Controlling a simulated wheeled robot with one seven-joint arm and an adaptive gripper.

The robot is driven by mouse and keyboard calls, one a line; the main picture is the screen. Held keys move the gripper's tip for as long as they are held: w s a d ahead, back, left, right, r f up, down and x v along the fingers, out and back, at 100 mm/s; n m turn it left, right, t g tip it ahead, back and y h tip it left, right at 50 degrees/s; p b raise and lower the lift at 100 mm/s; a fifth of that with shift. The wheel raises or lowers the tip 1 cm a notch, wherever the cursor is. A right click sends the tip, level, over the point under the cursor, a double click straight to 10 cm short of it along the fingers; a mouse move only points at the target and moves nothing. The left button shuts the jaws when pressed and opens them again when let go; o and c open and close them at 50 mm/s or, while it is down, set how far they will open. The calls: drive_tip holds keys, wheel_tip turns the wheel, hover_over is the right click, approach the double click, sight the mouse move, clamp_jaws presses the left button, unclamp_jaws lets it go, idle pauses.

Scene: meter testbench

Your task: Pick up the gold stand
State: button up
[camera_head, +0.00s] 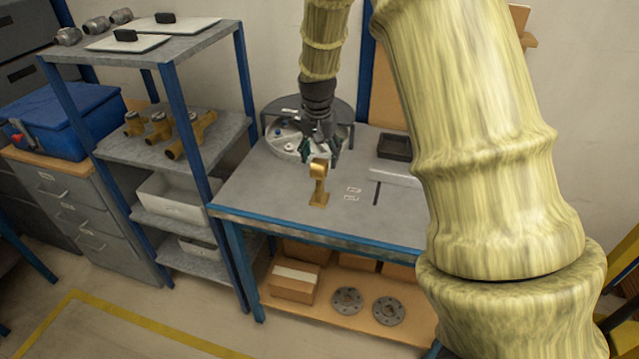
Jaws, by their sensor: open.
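The gold stand (318,186) stands upright on the grey top of the workbench (264,195), near its front edge. It has a flat base and a rounded upper end. My gripper (320,156) is open and points down just above and behind the top of the stand in the picture. The fingers partly overlap the view near the stand's top. I cannot tell whether they touch it.
A round grey meter device (284,138) stands behind my gripper. A blue-framed shelf (172,88) with brass fittings (187,138) stands at left. My arm hides the bench's right side.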

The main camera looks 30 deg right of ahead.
sight(320, 171)
drive_tip(key=shift+w+f, duration=0.4)
drive_tip(key=shift+f, duration=0.2)
drive_tip(key=shift+w+f, duration=0.35)
drive_tip(key=shift+f, duration=0.2)
drive_tip(key=shift+s+p, duration=0.3)
drive_tip(key=shift+s+d+f, duration=0.1)
drive_tip(key=shift+s+f, duration=0.1)
drive_tip(key=shift+s, duration=0.05)
drive_tip(key=f+p, duration=0.1)
drive_tip(key=f, duration=0.2)
drive_tip(key=shift+w+d+f+p, duration=0.15)
drive_tip(key=shift+w+p, duration=0.2)
drive_tip(key=shift+p, duration=0.05)
drive_tip(key=shift+s+f, duration=0.15)
drive_tip(key=shift+f, duration=0.3)
drive_tip(key=shift+f, duration=0.1)
clamp_jaws()
